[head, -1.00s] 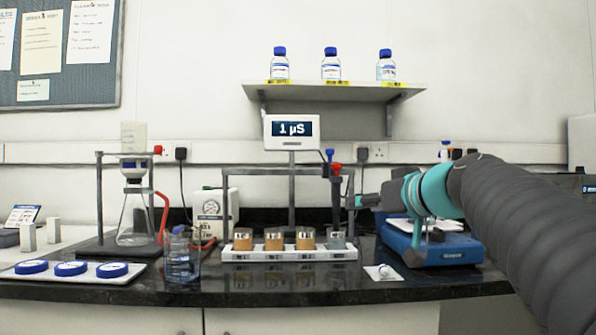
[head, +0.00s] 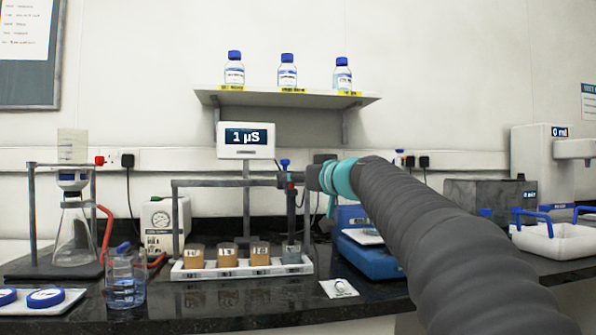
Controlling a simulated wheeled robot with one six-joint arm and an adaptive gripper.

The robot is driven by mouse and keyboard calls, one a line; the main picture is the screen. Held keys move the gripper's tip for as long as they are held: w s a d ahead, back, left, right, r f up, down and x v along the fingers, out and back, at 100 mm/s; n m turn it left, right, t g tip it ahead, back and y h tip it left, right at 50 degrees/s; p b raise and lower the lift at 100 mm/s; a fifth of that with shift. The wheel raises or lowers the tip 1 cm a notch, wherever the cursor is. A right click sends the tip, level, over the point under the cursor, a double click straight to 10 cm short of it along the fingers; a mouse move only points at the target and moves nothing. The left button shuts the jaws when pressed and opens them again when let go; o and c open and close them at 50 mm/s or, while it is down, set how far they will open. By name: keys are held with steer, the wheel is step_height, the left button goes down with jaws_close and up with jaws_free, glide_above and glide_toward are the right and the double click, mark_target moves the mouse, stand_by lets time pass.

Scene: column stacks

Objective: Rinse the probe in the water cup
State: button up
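The probe (head: 291,212) is a dark upright stick with a blue cap, near the right end of the grey frame. Its lower end is over or in the grey, clear-looking cup (head: 292,254), the rightmost in the white tray (head: 200,272); I cannot tell which. This cup seems to hold water. Three amber-filled cups (head: 228,255) stand to its left. My gripper (head: 292,180) is at the probe's upper part, reaching in from the right. Its fingers are small and dark, so I cannot tell whether they are closed on the probe.
A meter (head: 246,139) reading 1 µS stands behind the tray. A beaker (head: 125,280) with bluish water is at the left, by a flask (head: 73,238). A blue balance (head: 368,255) and a small white square (head: 339,288) are at the right.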

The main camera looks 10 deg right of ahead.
steer(key=shift+p+x, duration=0.4)
steer(key=shift+x, duration=1.2)
jaws_close()
